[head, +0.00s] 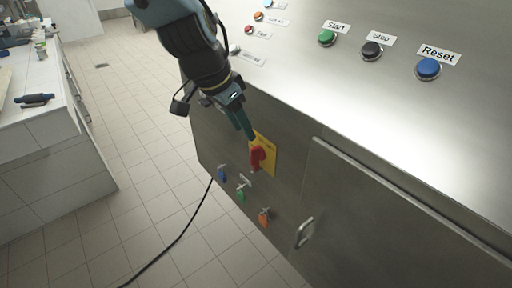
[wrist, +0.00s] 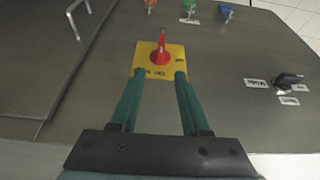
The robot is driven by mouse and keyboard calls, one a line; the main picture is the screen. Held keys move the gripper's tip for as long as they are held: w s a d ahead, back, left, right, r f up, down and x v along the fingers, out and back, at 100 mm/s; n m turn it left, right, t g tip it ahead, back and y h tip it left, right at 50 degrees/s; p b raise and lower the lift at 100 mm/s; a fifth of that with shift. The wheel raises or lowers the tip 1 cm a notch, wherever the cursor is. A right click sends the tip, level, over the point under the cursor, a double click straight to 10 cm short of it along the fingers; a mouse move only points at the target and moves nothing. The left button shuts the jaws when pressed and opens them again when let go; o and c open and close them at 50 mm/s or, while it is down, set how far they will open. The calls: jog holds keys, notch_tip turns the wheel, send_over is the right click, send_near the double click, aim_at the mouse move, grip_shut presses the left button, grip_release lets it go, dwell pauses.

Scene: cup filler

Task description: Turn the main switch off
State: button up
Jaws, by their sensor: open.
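The main switch is a red rotary handle (head: 257,158) on a yellow plate (head: 267,143), set on the steel front of the machine. In the wrist view the red handle (wrist: 160,52) points to the top of the picture, with the yellow plate (wrist: 150,68) around it. My gripper (head: 251,139) is close to the plate. In the wrist view my gripper's green fingers (wrist: 159,78) are apart, one on each side of the plate's lower part, with nothing between them. The red handle lies beyond the fingertips. Whether the fingertips touch the plate cannot be told.
Blue (head: 222,174), green (head: 241,194) and orange (head: 264,217) handled valves or keys sit below the switch. A metal door handle (head: 304,232) stands out nearby. Start (head: 327,37), Stop (head: 372,50) and Reset (head: 428,68) buttons are on top. A black cable (head: 178,238) crosses the tiled floor.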

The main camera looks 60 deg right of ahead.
aim_at(253, 148)
jog(key=p+x, duration=0.1)
jog(key=x, duration=0.8)
jog(key=shift+w+f, duration=0.1)
jog(key=shift+f, duration=0.05)
jog(key=shift+a, duration=0.1)
grip_shut()
